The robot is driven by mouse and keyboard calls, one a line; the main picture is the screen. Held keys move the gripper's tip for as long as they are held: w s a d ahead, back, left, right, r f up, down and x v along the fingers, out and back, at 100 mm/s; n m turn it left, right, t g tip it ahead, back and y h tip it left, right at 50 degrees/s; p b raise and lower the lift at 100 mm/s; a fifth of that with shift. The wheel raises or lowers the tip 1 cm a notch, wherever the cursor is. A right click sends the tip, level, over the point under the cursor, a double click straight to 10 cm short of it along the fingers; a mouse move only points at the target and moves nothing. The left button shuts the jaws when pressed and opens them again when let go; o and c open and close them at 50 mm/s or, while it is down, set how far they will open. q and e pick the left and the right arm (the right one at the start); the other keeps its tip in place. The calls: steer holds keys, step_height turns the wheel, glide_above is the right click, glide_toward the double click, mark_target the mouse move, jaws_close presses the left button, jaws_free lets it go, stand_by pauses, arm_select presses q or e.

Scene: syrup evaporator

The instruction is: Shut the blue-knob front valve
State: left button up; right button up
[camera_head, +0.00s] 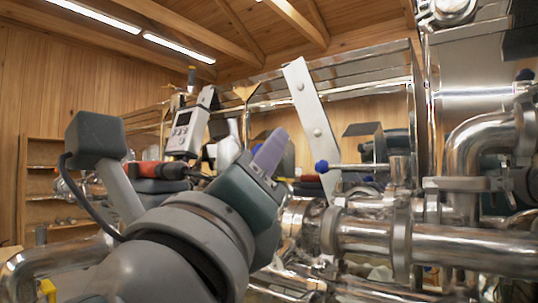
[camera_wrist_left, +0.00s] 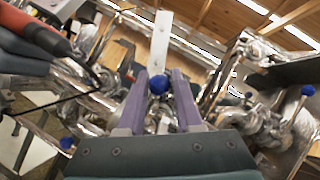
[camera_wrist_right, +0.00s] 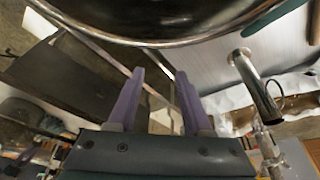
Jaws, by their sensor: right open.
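The front valve has a round blue knob (camera_head: 321,167) at the left end of a metal lever (camera_head: 355,168), which lies about level above the shiny pipework. My left gripper (camera_head: 270,152) is left of the knob in the head view, with its purple fingers spread. In the left wrist view the blue knob (camera_wrist_left: 158,84) shows between the two fingers of my left gripper (camera_wrist_left: 159,73), with a gap on each side. The head view shows the fingers apart from it. My right gripper (camera_wrist_right: 160,73) is open and empty in the right wrist view and is outside the head view.
A pale riveted metal bar (camera_head: 311,120) rises behind the knob. Thick steel pipes (camera_head: 450,247) run at lower right. Another blue knob (camera_wrist_left: 307,90) shows at right in the left wrist view. A large round metal rim (camera_wrist_right: 150,42) is close above my right gripper.

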arm_select(q)
steer(key=o, duration=0.4)
steer(key=shift+s+f, duration=0.1)
steer(key=shift+b+v, duration=1.05)
steer(key=shift+v, duration=2.55)
